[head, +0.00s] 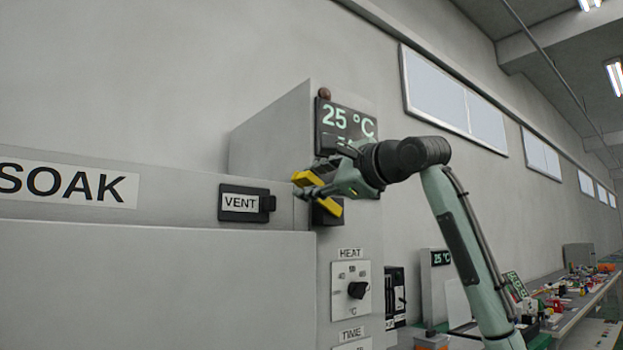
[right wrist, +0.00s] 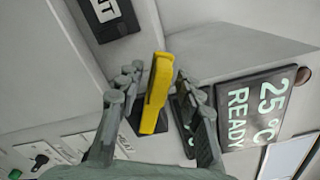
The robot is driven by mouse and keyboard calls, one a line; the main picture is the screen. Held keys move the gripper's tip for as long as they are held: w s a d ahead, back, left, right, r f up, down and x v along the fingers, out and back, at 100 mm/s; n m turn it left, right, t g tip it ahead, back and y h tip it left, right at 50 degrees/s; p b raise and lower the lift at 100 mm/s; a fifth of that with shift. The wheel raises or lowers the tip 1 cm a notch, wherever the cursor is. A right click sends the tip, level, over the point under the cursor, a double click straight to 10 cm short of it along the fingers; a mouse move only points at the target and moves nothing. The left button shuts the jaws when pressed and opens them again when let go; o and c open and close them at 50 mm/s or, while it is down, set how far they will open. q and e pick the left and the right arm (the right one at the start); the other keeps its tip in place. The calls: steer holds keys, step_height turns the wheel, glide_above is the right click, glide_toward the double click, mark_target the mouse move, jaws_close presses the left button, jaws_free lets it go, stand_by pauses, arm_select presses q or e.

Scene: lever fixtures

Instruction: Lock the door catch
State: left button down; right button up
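The door catch is a yellow lever (head: 331,206) on a black mount, on the cabinet front just right of the VENT plate in the head view. My right gripper (head: 312,186) is at the lever, and one finger crosses in front of it and hides part of it. In the right wrist view the yellow lever (right wrist: 158,92) stands between the two grey fingers of my right gripper (right wrist: 157,80). Gaps show on both sides, so the fingers are open around it. Whether either finger touches it I cannot tell. My left gripper is out of view.
The VENT plate (head: 244,202) is left of the catch, on the band bearing the SOAK label (head: 68,185). A 25 °C display (head: 346,126) is above, reading READY in the wrist view. The HEAT dial (head: 357,290) is below. A cluttered bench (head: 575,315) stands far right.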

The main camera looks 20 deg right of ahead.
steer(key=shift+c, duration=0.3)
jaws_close()
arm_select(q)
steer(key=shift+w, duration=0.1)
arm_select(e)
steer(key=shift+f, duration=0.1)
